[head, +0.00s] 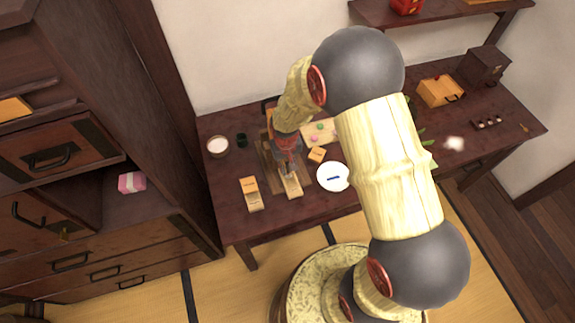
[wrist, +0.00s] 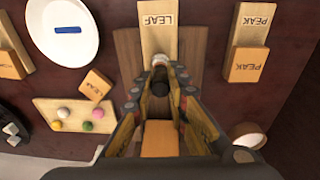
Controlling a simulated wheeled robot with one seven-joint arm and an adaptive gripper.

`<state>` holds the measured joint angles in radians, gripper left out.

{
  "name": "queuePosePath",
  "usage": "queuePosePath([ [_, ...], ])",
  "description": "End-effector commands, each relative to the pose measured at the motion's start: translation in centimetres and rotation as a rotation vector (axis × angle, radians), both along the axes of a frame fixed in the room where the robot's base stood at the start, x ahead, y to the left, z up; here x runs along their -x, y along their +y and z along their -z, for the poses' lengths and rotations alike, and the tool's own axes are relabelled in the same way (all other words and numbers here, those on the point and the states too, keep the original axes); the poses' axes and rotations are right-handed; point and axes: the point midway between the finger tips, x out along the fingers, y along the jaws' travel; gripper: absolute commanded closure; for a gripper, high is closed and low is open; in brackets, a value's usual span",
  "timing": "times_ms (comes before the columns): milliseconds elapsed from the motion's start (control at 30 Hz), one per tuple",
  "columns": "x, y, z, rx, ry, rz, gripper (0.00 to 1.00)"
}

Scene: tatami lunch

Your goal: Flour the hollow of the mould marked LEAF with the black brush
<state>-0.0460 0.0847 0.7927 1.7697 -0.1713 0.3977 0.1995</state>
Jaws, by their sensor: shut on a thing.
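The mould marked LEAF (wrist: 158,22) is a pale wooden block at the top middle of the wrist view. In the head view the LEAF mould (head: 292,187) lies near the table's front edge, just in front of my gripper. My gripper (wrist: 161,78) is shut on the black brush (wrist: 161,88), of which only a short dark part shows between the fingers. The fingertips are at the mould's near end and cover its hollow. I cannot tell whether the bristles touch it. The gripper also shows in the head view (head: 287,162).
A PEAK mould (head: 250,194) lies left of the LEAF mould. A white plate (head: 333,177) with a blue piece is to the right. A small LEAF block (wrist: 95,84) and a board of coloured balls (wrist: 62,108) are close by. A flour bowl (head: 218,146) stands far left.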

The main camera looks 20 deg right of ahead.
Motion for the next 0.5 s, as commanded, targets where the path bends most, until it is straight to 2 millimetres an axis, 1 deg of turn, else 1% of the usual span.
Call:
queuePosePath([
  [167, 0.0, 0.0, -0.3, 0.000, 0.000, 0.000, 1.00],
  [500, 0.0, 0.0, -2.6, 0.000, 0.000, 0.000, 1.00],
])
